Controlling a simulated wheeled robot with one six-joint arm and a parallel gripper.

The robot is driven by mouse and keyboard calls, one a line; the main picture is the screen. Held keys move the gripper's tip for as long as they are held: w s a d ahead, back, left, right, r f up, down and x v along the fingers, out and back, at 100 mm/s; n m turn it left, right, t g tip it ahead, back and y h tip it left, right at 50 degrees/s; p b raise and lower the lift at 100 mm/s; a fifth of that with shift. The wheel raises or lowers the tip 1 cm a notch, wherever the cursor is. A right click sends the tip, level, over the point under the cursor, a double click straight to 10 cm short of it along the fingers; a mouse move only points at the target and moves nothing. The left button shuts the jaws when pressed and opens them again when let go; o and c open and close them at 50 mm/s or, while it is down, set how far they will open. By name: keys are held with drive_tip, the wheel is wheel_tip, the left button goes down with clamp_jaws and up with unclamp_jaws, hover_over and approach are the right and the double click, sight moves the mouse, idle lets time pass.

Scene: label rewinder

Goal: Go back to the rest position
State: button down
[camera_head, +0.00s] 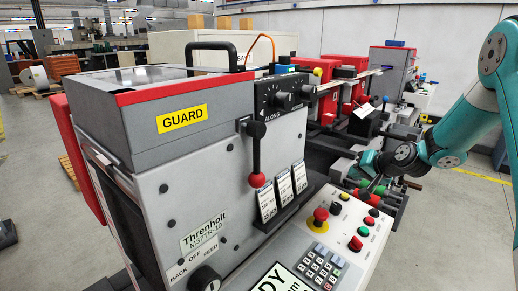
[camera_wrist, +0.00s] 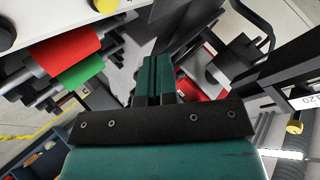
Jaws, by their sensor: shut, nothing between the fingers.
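My gripper (camera_head: 372,183) is at the right in the head view, beside the rollers of the label rewinder (camera_head: 200,150). In the wrist view its two teal fingers (camera_wrist: 154,68) lie together, with nothing between them. My teal arm comes in from the right edge of the head view. Whether the fingertips touch any part of the machine cannot be told.
The control panel (camera_head: 335,235) with a red mushroom button (camera_head: 321,214) lies below and left of my gripper. A lever with a red knob (camera_head: 257,180) hangs on the machine front. Red and green rollers (camera_wrist: 65,50) show left in the wrist view. Floor at far right looks clear.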

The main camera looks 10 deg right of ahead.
drive_tip(key=s+a+r+n+g+y, duration=0.1)
drive_tip(key=s+a+r+n+g, duration=0.25)
drive_tip(key=s+a, duration=0.45)
drive_tip(key=s+a+r+n+g+y, duration=0.25)
drive_tip(key=s+a+r, duration=0.2)
drive_tip(key=a, duration=0.75)
drive_tip(key=s+a+r+n+g+h, duration=0.1)
drive_tip(key=s+a+n+g, duration=0.1)
drive_tip(key=s, duration=0.9)
drive_tip(key=s+a+r+n+g+h, duration=0.1)
drive_tip(key=s+a+n, duration=0.4)
drive_tip(key=s, duration=0.7)
drive_tip(key=shift+s+r+n+g, duration=0.15)
drive_tip(key=shift+r+n+g, duration=0.25)
drive_tip(key=shift+r+g, duration=0.35)
drive_tip(key=shift+h, duration=0.25)
